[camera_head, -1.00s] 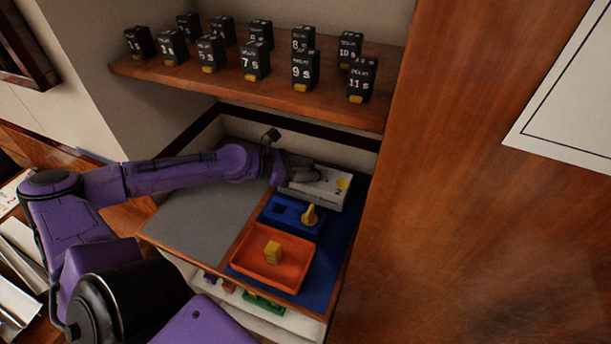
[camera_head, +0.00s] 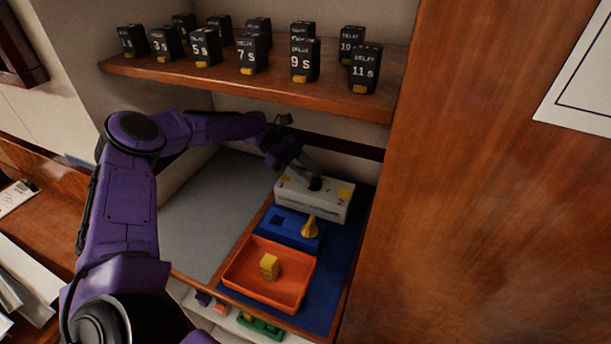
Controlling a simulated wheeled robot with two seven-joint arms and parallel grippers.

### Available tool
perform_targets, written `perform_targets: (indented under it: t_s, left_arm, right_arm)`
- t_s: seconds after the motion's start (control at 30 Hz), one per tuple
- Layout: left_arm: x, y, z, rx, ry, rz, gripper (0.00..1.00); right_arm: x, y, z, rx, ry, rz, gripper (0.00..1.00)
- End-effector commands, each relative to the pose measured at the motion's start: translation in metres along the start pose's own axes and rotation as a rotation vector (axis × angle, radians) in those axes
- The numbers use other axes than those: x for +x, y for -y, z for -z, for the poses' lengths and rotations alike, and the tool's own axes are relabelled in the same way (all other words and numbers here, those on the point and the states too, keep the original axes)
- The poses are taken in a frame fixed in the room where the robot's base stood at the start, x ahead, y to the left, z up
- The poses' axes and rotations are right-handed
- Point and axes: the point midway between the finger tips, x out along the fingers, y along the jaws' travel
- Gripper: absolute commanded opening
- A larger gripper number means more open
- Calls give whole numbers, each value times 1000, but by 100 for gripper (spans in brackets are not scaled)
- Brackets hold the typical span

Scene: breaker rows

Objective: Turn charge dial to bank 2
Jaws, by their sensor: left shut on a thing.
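The white box with the charge dial (camera_head: 292,205) stands at the back of the blue mat. Yellow marks show on its top, and a "2" shows near its right end. My left gripper (camera_head: 313,182) reaches down onto the top of this box and is shut on the dark dial knob there. The fingers mostly hide the knob, so I cannot tell exactly where it points. My right gripper is not in view.
A blue box (camera_head: 284,226) with a yellow knob (camera_head: 310,227) stands just in front. An orange tray (camera_head: 238,284) holds a yellow block (camera_head: 269,266). A shelf (camera_head: 200,77) with several black delay blocks hangs above. The grey mat (camera_head: 205,215) is clear.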

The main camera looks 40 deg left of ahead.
Motion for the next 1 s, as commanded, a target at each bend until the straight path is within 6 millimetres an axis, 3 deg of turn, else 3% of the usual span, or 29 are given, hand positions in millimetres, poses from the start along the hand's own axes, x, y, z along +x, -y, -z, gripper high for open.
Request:
perform_targets:
  t_s: [0.4, 1.0]
  left_arm:
    - [3, -3, 2, 80, -3, 212, 12]
    - [3, -3, 3, 96, -2, 255, 12]
  right_arm:
    - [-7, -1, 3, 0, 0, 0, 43]
    - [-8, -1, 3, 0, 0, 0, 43]
